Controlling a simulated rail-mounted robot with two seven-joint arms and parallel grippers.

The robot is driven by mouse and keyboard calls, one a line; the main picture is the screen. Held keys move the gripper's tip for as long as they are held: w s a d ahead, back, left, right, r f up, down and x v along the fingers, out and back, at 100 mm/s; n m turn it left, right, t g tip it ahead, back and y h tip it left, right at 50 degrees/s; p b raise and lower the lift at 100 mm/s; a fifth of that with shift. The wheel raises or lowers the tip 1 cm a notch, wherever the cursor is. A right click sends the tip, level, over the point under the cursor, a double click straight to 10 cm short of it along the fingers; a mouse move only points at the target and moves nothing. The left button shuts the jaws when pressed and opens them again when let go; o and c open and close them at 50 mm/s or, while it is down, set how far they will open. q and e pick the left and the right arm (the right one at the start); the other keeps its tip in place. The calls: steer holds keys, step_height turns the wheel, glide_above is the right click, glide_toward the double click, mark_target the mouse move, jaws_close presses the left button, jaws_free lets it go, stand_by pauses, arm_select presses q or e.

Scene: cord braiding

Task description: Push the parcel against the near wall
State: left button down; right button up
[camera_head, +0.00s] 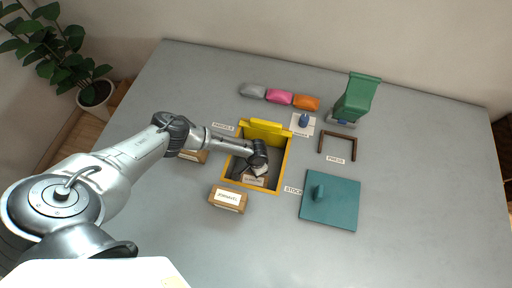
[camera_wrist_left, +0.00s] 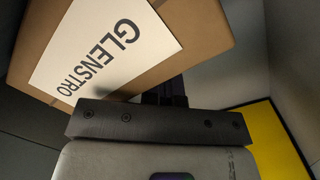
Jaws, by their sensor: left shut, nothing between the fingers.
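A brown parcel (camera_head: 253,181) with a white label lies inside the yellow-rimmed box (camera_head: 284,172), close to its near wall. Whether it touches that wall is hard to tell. In the left wrist view the parcel (camera_wrist_left: 190,25) fills the upper left, and its label reads "GLENSTRO". It looks turned in that view. My left gripper (camera_head: 261,170) reaches down into the box at the parcel's far side, shut and empty. Its fingers (camera_wrist_left: 165,95) are next to the parcel's edge in the wrist view, and their tips are partly hidden. My right gripper is not in view.
A second parcel (camera_head: 228,200) stands outside the box at the near left; another (camera_head: 193,156) is partly behind my arm. A teal board (camera_head: 340,205) with a knob lies right. Behind are a brown frame (camera_head: 338,146), a green device (camera_head: 357,97) and grey, pink and orange bags (camera_head: 279,97).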

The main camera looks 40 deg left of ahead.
arm_select(q)
steer(key=shift+w+a, duration=0.15)
steer(key=shift+w, duration=0.05)
steer(key=shift+w, duration=0.15)
step_height(320, 180, up, 7)
steer(key=p, duration=0.7)
stand_by(0.6)
steer(key=shift+a, duration=0.1)
